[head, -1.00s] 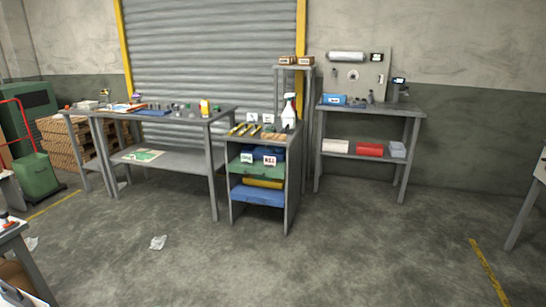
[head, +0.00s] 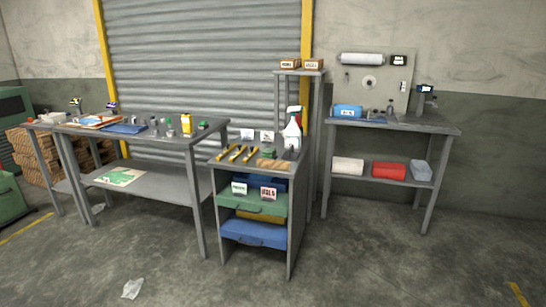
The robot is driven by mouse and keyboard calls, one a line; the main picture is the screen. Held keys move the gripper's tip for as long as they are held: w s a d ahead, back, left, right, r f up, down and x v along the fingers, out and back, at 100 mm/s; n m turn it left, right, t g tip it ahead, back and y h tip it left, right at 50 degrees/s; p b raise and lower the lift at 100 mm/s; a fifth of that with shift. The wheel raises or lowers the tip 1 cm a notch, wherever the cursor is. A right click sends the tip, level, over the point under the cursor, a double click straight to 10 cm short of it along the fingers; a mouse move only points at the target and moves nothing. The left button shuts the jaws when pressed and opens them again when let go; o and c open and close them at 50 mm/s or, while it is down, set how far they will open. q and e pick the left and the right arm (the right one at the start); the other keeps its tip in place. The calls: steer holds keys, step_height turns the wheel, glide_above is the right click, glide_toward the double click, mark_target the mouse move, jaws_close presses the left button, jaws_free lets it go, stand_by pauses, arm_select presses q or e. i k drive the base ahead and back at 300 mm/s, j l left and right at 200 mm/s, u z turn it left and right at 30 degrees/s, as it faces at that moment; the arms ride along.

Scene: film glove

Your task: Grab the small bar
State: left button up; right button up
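I cannot tell for sure which thing is the small bar at this distance. Several short yellow-and-dark bar-like tools (head: 236,153) lie side by side on top of the low drawer cabinet (head: 292,195). A flat tan piece (head: 272,164) lies to their right on the same top. Several small grey parts (head: 154,122) stand on the long workbench (head: 150,138) at left, too small to make out. Neither of my grippers is in view.
A spray bottle (head: 292,130) stands at the cabinet's back right. A right-hand bench (head: 430,125) holds a blue box (head: 347,111) and small tools. Crumpled paper (head: 132,288) lies on the floor. The floor in front of the cabinet is clear.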

mark_target(254, 150)
steer(key=i, duration=1.45)
